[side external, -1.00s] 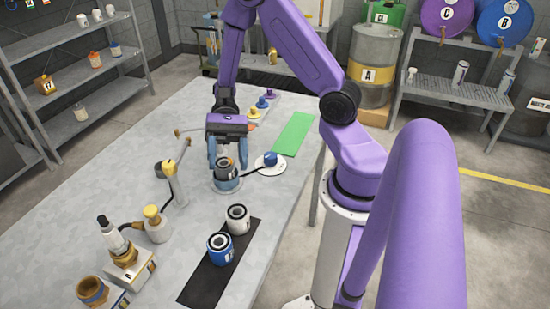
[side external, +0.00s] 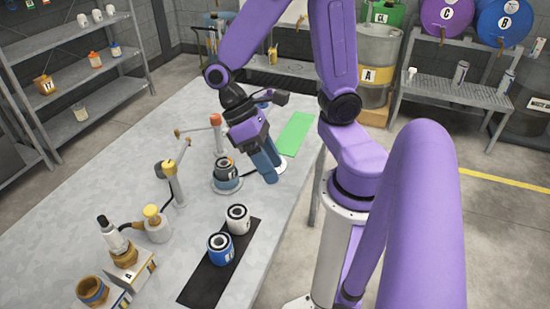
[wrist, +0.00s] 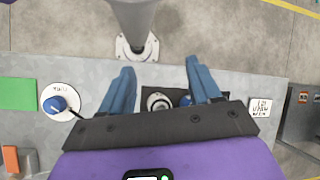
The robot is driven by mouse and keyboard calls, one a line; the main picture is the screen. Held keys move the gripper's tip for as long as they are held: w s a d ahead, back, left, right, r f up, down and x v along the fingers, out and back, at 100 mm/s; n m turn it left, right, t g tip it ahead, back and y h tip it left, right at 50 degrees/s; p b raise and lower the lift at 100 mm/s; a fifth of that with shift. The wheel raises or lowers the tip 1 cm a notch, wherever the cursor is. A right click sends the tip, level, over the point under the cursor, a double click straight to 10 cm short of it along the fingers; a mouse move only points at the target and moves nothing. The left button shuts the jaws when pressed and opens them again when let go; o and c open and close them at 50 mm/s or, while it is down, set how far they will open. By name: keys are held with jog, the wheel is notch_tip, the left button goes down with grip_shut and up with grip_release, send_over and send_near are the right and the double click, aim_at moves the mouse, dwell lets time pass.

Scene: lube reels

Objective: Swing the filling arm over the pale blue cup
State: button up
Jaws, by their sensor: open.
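The pale blue cup (side external: 228,185) stands on the table in the side view, with a dark-topped grey can (side external: 225,168) in it. Behind it is a post with a red top (side external: 216,121), whose thin arm reaches left to a brown tip, away from the cup. A second post with a yellow top (side external: 169,167) stands left of the cup, its arm reaching up and right. Which is the filling arm I cannot tell. My gripper (side external: 268,178) hangs tilted, right of the cup and apart from it. In the wrist view its blue fingers (wrist: 159,66) are spread, with nothing held.
A white can (side external: 237,218) and a blue can (side external: 220,248) stand on a black mat. A blue knob on a white disc (wrist: 58,103) and a green mat (side external: 295,133) are beside my gripper. A yellow-capped pump bottle (side external: 155,223) stands front left.

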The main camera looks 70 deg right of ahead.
jog(key=n+t, duration=0.1)
jog(key=s+r+n+t+h, duration=0.1)
jog(key=n, duration=0.1)
jog(key=shift+d, duration=0.1)
jog(key=shift+n, duration=0.3)
